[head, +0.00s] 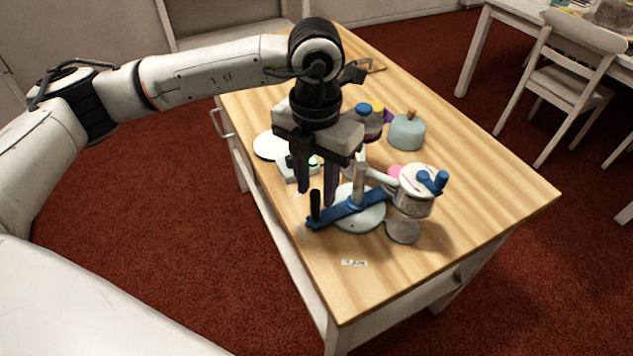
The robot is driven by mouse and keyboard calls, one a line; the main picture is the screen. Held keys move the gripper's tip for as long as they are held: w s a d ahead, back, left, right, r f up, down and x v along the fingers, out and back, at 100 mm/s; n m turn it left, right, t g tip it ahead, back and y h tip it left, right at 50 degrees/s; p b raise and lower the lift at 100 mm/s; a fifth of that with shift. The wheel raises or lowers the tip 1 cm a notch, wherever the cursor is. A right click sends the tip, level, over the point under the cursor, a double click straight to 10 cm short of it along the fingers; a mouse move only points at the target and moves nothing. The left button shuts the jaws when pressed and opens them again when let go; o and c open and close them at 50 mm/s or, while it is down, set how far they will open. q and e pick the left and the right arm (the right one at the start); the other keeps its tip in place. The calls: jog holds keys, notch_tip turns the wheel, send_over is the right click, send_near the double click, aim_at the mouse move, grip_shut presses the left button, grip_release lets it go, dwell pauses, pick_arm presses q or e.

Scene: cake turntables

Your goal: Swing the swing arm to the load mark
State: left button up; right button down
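The blue swing arm (345,211) lies across a round pale base (372,221) with a grey upright post (359,186). A black upright handle (315,208) stands at its left end. My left gripper (317,197) points down over this end, its two dark fingers apart. In the picture the handle's top shows between the fingertips; I cannot tell whether they are level with it or touch it. A white label with dark print (353,263) lies on the table in front; I cannot read whether it is the load mark. My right gripper is out of view.
A canister with a white top and blue knobs (414,200) stands right of the base, with a grey round piece (403,231) below it. A blue-grey dome (407,132), jars (368,124) and a white disc (270,146) stand farther back. The wooden table's (480,205) right side is clear.

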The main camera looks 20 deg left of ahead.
pick_arm(q)
jog(key=shift+s+r+p, duration=0.1)
jog(key=shift+r+p, duration=1.8)
jog(key=shift+r, duration=1.6)
